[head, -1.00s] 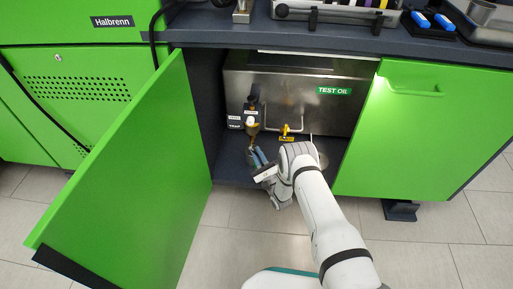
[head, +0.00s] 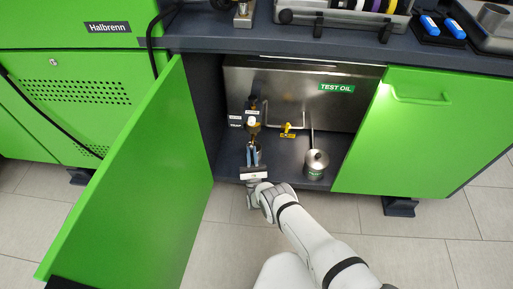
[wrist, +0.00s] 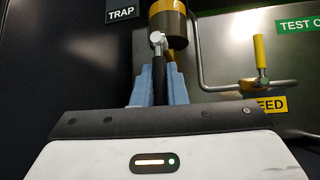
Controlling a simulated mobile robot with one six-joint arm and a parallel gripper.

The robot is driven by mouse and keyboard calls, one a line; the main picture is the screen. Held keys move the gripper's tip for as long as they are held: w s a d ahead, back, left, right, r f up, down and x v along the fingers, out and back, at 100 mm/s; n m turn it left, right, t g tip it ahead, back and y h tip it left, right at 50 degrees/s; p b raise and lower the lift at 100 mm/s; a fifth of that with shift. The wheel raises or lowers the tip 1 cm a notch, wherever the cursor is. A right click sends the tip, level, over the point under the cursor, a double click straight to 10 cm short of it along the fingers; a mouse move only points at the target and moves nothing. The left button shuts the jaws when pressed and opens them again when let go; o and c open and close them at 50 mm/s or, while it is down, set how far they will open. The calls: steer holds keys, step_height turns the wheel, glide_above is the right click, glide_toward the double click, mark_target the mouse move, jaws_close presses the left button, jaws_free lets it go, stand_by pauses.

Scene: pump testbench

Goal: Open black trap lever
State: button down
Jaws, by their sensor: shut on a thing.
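My gripper (head: 252,148) reaches into the open cabinet from below and is at the trap fitting on the left side of the steel tank. In the wrist view, its two blue fingers (wrist: 160,88) are closed around the black trap lever (wrist: 159,72), which hangs down from a silver pivot. The lower part of the lever is hidden behind the gripper body. A yellow-banded cylinder (wrist: 168,22) is just above and behind the lever. The TRAP label (wrist: 121,12) is at upper left. In the head view the lever is too small to make out between the fingers.
The TEST OIL tank (head: 300,95) fills the cabinet. A yellow feed lever (head: 287,128) and a bent pipe are to the right. A metal pot (head: 316,165) stands on the cabinet floor. The open green door (head: 130,185) bounds the left side.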

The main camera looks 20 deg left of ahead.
steer(key=shift+w+a+r+m, duration=0.15)
steer(key=shift+a+r+m, duration=0.05)
steer(key=shift+a+m, duration=0.1)
steer(key=c, duration=1.8)
jaws_free()
steer(key=shift+h, duration=0.3)
steer(key=o, duration=0.3)
steer(key=shift+f, duration=0.1)
steer(key=shift+o, duration=0.2)
steer(key=shift+d, duration=0.1)
